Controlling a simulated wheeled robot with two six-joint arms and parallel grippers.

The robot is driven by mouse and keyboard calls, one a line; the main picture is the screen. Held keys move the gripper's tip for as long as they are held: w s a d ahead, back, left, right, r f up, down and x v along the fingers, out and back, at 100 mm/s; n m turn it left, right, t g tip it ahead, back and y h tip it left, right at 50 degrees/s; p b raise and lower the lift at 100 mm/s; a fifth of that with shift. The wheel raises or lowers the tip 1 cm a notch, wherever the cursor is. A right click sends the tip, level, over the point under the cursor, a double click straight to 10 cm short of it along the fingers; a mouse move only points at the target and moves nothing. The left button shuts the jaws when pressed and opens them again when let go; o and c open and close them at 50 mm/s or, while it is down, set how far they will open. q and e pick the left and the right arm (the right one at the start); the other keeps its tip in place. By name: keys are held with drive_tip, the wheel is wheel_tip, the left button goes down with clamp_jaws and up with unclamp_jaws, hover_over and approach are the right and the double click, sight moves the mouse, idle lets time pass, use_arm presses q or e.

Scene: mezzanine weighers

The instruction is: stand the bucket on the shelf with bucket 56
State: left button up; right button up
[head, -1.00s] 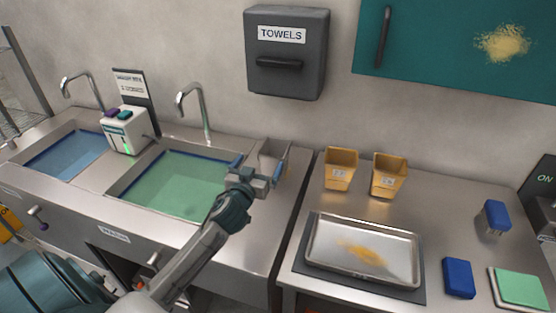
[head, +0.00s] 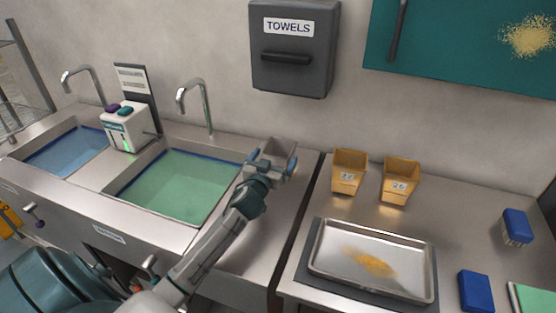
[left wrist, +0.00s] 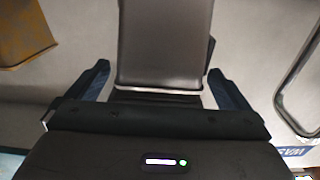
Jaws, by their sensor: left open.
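A grey bucket (head: 279,150) stands on the steel counter between the green-filled sink and the right bench. My left gripper (head: 270,168) is at its near side, open, with its blue fingers spread to either side of the bucket. In the left wrist view a dark grey face, which looks like this bucket (left wrist: 165,45), fills the space between the open fingers. I cannot tell whether the fingers touch it. No bucket marked 56 shows. My right gripper is out of view.
Two yellow numbered buckets, one (head: 348,172) and another marked 26 (head: 400,182), stand on the right bench behind a steel tray (head: 330,268). A towel dispenser (head: 295,75) hangs above. A soap box (head: 128,128) and taps stand behind the sinks. A rack (head: 20,75) is at far left.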

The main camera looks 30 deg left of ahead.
sight(283, 140)
use_arm(q)
drive_tip(key=p+x, duration=0.2)
drive_tip(key=x, duration=0.1)
drive_tip(key=p+x, duration=0.1)
drive_tip(key=x, duration=0.1)
drive_tip(key=shift+w+a+r, duration=0.15)
drive_tip(key=shift+r, duration=0.2)
drive_tip(key=c, duration=1.6)
drive_tip(key=shift+c, duration=0.2)
drive_tip(key=shift+r, duration=0.1)
